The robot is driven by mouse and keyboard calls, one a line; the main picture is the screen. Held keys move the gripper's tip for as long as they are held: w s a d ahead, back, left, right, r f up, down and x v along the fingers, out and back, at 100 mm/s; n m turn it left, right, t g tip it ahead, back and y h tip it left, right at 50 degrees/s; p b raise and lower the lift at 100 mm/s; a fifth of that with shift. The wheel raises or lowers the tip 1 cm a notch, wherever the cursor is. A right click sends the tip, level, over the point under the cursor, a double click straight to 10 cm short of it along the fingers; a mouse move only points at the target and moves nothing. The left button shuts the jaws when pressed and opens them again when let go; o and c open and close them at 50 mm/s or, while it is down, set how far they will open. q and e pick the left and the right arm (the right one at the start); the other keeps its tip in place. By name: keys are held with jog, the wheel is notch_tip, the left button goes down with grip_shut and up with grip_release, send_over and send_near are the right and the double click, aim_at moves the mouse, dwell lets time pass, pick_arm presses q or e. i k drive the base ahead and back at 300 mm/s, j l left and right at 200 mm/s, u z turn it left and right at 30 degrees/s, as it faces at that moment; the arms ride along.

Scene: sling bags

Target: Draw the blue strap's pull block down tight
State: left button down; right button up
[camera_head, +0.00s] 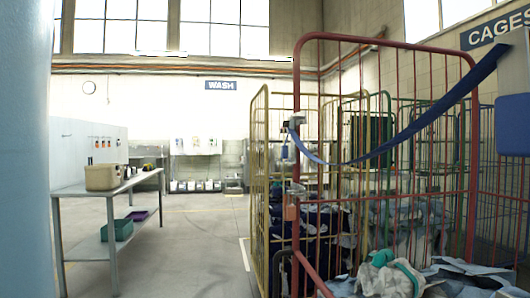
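A blue strap (440,104) runs across the open front of a red wire cage (296,80). It is broad at the upper right and sags in a slack curve toward the cage's left post. Its thin end rises to a small grey fitting (295,121) on that post. A grey piece (296,188) and a small salmon-coloured block (290,212) sit lower on the same post. I cannot tell which of these small parts is the pull block. Neither of my grippers is in view.
Crumpled cloths (390,276) fill the red cage's bottom. A yellow cage (258,190) with dark bundles stands close behind, with green cages further right. A grey table (85,190) with a tan bin (103,177) stands left. The floor (200,250) between is clear.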

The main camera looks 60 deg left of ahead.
aim_at(284, 148)
jog(key=u, duration=1.7)
jog(key=i+j+z, duration=0.1)
jog(key=z, duration=0.3)
jog(key=i+j+z, duration=0.1)
jog(key=z, duration=0.25)
jog(key=i+j+z, duration=0.1)
jog(key=j+z, duration=0.15)
jog(key=z, duration=0.15)
jog(key=i+j+z, duration=0.2)
jog(key=j+z, duration=0.2)
jog(key=j, duration=0.8)
jog(key=j+z, duration=0.35)
jog(key=j, duration=0.85)
